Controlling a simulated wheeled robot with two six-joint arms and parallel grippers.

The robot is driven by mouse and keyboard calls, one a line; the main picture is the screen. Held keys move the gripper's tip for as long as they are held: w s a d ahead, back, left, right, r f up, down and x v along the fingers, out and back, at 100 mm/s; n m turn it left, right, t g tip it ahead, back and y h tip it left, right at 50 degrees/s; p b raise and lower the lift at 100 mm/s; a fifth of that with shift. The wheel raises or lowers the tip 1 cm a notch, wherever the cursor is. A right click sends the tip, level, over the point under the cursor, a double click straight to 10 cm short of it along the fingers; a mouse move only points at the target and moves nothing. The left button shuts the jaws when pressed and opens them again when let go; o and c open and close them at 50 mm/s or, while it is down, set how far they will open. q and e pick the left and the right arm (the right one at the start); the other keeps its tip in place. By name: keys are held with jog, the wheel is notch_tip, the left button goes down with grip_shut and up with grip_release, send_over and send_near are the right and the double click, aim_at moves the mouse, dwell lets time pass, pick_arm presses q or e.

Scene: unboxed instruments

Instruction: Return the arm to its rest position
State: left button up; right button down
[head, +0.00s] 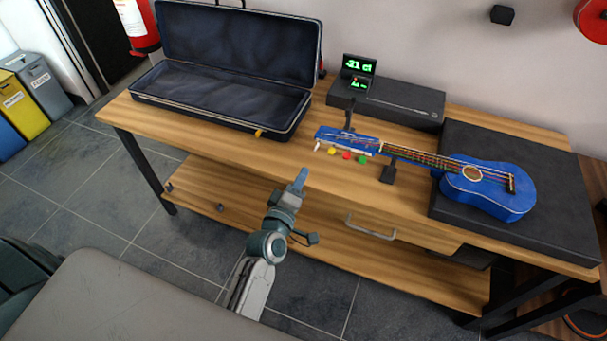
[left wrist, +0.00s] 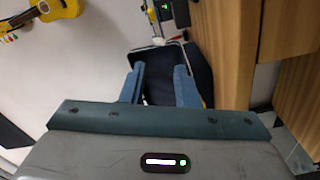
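My left arm comes up from the bottom of the head view. Its gripper (head: 299,178) is held in front of the table's front edge, apart from the instruments. In the left wrist view the two blue fingers of this gripper (left wrist: 160,76) stand well apart, with nothing seen held between them. A dark object (left wrist: 168,58) shows behind the fingers; I cannot tell whether they touch it. My right gripper is in neither view.
On the wooden table (head: 222,139) are an open dark case (head: 225,95), a tuner display (head: 358,66) on a black box (head: 405,101), and a blue ukulele (head: 487,187) on a black platform (head: 560,190). A drawer handle (head: 370,229) sticks out below. A yellow ukulele (left wrist: 42,13) shows in the wrist view.

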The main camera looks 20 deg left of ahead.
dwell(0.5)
pick_arm(q)
jog(key=s+a+f+m+g, duration=0.1)
jog(key=s+f+m+g, duration=0.3)
jog(key=f, duration=0.8)
jog(key=s+a+f+m+g, duration=0.15)
jog(key=s+f, duration=0.45)
jog(key=f, duration=0.7)
jog(key=s+f+m+g, duration=0.3)
jog(key=s+f+g, duration=0.15)
jog(key=f, duration=0.75)
jog(key=s+a+f+m+g, duration=0.2)
jog(key=s+f, duration=0.3)
jog(key=s, duration=0.5)
jog(key=s+a+f+m+g, duration=0.1)
jog(key=s+a+f, duration=0.3)
jog(key=s, duration=0.7)
jog(key=s+a+f+m+g+y, duration=0.1)
jog(key=s+a+f+m+g, duration=0.1)
jog(key=s+f, duration=0.6)
jog(key=shift+s+a+m+g, duration=0.35)
jog(key=shift+s+a+g, duration=0.3)
jog(key=shift+s+g, duration=0.4)
jog(key=shift+s, duration=0.1)
